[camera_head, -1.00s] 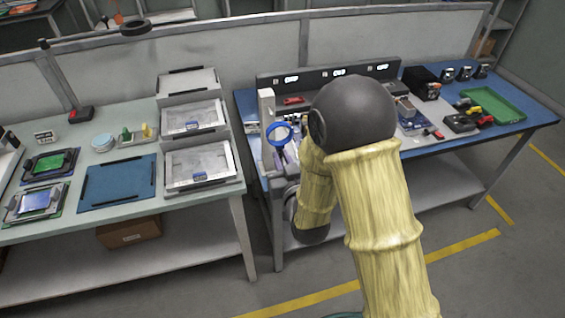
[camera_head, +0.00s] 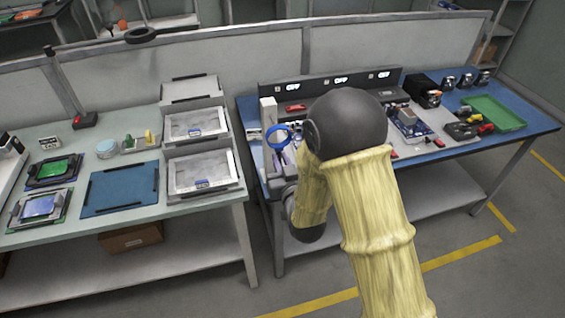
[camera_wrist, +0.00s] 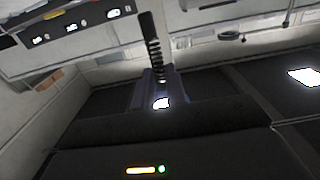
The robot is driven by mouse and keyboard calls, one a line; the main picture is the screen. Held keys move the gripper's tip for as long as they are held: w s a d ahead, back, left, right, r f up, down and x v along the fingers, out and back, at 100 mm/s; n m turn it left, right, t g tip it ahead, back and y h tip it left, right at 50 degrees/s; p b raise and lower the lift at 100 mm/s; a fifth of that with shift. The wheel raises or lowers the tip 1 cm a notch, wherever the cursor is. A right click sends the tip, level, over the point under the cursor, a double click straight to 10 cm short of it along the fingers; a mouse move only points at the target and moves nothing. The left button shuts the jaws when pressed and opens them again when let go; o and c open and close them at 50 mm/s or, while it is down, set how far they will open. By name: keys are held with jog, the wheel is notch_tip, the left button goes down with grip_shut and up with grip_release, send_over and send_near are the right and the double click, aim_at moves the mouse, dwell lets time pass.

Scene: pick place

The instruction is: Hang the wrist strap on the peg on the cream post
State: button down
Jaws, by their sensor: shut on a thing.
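The wrist strap is a blue ring (camera_head: 278,136) in the head view, held up in front of the lower part of the cream post (camera_head: 268,114). I cannot tell whether it touches the post. The peg cannot be made out. In the wrist view, my gripper (camera_wrist: 156,92) is shut on the strap, with a black coiled cord (camera_wrist: 152,45) standing out beyond the fingers. The blue band does not show clearly there. My arm hides most of my gripper in the head view.
The post stands at the left end of the blue-topped bench (camera_head: 247,112). Behind it is a dark panel (camera_head: 325,88) with lit displays. A red item (camera_head: 295,107) lies near the panel. Grey trays (camera_head: 196,125) stand on the left table, and a green tray (camera_head: 492,112) is far right.

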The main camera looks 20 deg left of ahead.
jog(key=shift+p+x, duration=1.05)
jog(key=shift+x, duration=1.6)
jog(key=shift+w+a+f+b, duration=0.35)
jog(key=shift+w+f+b, duration=0.25)
jog(key=shift+f+b, duration=0.35)
jog(key=shift+r, duration=0.15)
jog(key=c, duration=1.3)
grip_release()
jog(key=shift+c, duration=0.2)
jog(key=shift+s, duration=0.15)
jog(key=p+v, duration=0.8)
jog(key=v, duration=0.9)
jog(key=shift+d, duration=0.15)
